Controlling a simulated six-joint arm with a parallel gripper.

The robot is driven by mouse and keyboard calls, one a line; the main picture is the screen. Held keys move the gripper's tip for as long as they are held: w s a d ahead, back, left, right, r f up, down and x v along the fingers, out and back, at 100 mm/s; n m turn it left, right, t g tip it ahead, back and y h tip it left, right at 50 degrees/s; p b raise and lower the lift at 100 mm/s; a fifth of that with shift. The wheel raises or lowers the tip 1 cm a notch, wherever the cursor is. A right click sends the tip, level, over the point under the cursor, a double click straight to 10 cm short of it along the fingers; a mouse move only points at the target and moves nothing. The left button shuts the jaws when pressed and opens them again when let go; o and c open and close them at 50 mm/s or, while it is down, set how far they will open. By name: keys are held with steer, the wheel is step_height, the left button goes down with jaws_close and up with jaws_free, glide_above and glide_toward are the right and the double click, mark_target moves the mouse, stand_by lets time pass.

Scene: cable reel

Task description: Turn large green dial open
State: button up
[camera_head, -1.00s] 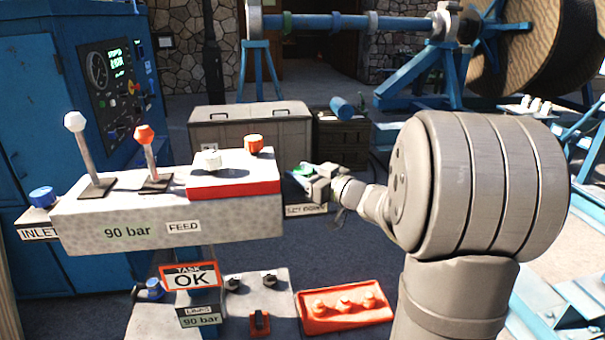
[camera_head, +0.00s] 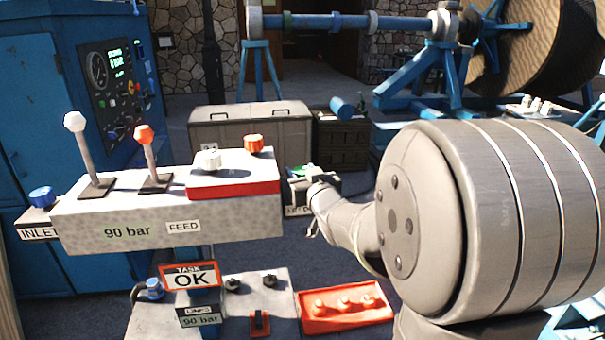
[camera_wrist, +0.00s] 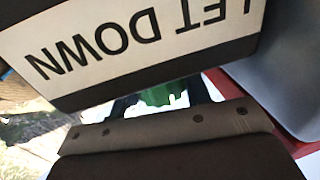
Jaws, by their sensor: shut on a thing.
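The green dial (camera_head: 301,169) sits at the right end of the grey control block, next to the red panel. In the wrist view the green dial (camera_wrist: 165,92) shows as a small green patch between the dark fingers, above the gripper body. My gripper (camera_head: 308,176) is at the dial and shut on it. Most of the dial is hidden by my gripper and by the white "LET DOWN" plate (camera_wrist: 135,38), which fills the top of the wrist view upside down.
The control block (camera_head: 150,225) carries a white lever (camera_head: 85,145), an orange lever (camera_head: 149,155), a white knob (camera_head: 208,159) and an orange knob (camera_head: 254,142). A blue knob (camera_head: 41,196) is at its left. Below are an OK sign (camera_head: 189,280) and a red tray (camera_head: 345,320).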

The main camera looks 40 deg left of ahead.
steer(key=shift+m+t+h, duration=0.9)
steer(key=shift+t, duration=0.2)
steer(key=o, duration=1)
steer(key=v, duration=1.7)
steer(key=shift+d, duration=0.2)
steer(key=shift+s+r, duration=0.15)
